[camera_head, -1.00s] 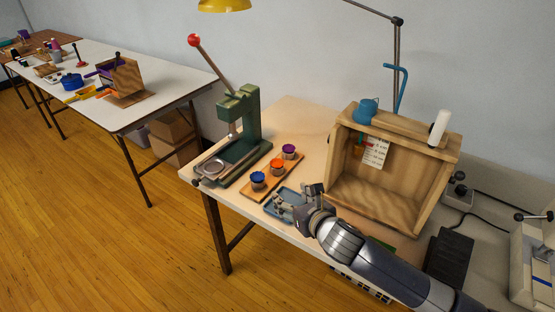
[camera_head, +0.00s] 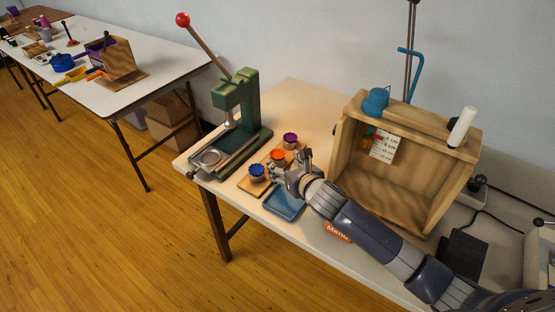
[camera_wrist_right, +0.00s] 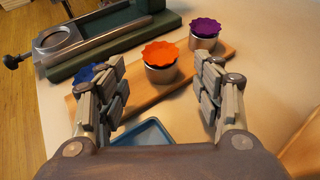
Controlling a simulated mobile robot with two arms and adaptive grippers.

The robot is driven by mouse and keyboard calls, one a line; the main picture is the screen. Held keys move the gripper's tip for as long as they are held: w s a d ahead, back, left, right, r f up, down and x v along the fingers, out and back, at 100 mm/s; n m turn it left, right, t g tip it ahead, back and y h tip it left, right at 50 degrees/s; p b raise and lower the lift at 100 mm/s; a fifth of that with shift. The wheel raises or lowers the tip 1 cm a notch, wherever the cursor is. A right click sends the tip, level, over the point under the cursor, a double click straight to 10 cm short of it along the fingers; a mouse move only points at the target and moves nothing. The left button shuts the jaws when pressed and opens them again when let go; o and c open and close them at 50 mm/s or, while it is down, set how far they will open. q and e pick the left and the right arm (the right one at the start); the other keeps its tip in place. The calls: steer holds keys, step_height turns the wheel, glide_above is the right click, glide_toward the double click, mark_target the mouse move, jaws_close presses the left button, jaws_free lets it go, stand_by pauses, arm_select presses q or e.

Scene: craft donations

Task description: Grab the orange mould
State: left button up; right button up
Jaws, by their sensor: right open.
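The orange mould (camera_head: 277,156) is a silvery cup with a scalloped orange top. It stands upright on a wooden board, between a blue mould (camera_head: 257,172) and a purple mould (camera_head: 290,139). In the right wrist view the orange mould (camera_wrist_right: 160,62) lies ahead, centred between the fingers. My right gripper (camera_head: 292,170) is open and empty, just in front of the board; it also shows in the wrist view (camera_wrist_right: 163,90). One finger partly covers the blue mould (camera_wrist_right: 92,72) there. My left gripper is out of view.
The wooden board (camera_wrist_right: 135,97) carries the moulds. A green press (camera_head: 237,110) with a red-knobbed lever stands behind left. A blue tray (camera_head: 285,204) lies below my gripper. A wooden box (camera_head: 402,200) stands right.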

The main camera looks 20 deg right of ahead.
mark_target(278, 158)
steer(key=x, duration=0.4)
steer(key=shift+r, duration=0.1)
steer(key=shift+w, duration=0.45)
steer(key=shift+c, duration=0.2)
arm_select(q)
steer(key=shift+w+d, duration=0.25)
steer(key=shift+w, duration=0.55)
arm_select(e)
steer(key=c, duration=1.2)
